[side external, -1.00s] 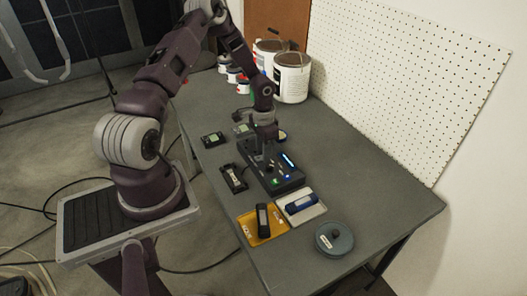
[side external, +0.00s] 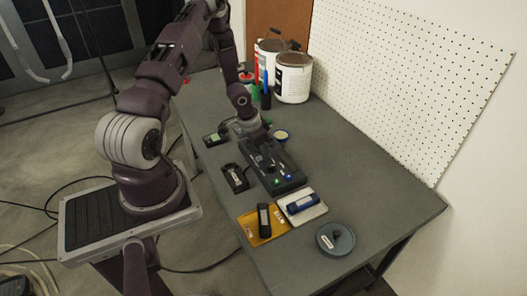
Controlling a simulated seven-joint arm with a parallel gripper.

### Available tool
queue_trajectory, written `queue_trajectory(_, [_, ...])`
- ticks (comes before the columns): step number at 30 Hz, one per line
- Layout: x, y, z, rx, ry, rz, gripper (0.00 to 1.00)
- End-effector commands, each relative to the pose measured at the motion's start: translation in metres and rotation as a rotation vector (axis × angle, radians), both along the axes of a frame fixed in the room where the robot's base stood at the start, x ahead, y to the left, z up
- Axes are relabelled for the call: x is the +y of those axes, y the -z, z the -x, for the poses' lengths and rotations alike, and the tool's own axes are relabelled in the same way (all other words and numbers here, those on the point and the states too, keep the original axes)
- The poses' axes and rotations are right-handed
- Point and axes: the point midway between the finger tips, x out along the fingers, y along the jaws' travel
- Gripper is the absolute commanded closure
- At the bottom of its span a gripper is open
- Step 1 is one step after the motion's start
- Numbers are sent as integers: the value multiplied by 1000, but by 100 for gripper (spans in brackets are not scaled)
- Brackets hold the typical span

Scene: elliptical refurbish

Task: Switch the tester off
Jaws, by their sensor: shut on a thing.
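The tester (side external: 287,187) is a black box in the middle of the grey table. A small green light and a small blue light show near its front end. My gripper (side external: 257,146) is low at the tester's far end, with the wrist tilted. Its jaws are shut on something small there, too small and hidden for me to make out. The arm covers part of the far end, so the switch cannot be told clearly.
A black cradle (side external: 235,179) stands left of the tester. An orange tray (side external: 252,236) and a white tray (side external: 317,212) hold dark and blue devices in front. A round grey dish (side external: 335,238) is at front right. Paint cans (side external: 293,78) stand behind.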

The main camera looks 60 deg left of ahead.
Motion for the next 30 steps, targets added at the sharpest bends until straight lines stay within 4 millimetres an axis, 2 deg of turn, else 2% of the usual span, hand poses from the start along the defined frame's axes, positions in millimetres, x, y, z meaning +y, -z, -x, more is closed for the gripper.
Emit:
queue_trajectory(7, [0, 0, 1, 2, -1, 0, 100])
queue_trajectory(8, [0, 0, 1, 2, -1, 0, 74])
queue_trajectory(9, [0, 0, 1, 2, -1, 0, 71])
queue_trajectory(18, [0, -3, 1, 0, -2, 0, 71])
queue_trajectory(27, [1, -57, 17, -1, -4, 0, 71])
queue_trajectory(30, [0, -66, 20, 1, -3, 0, 71])
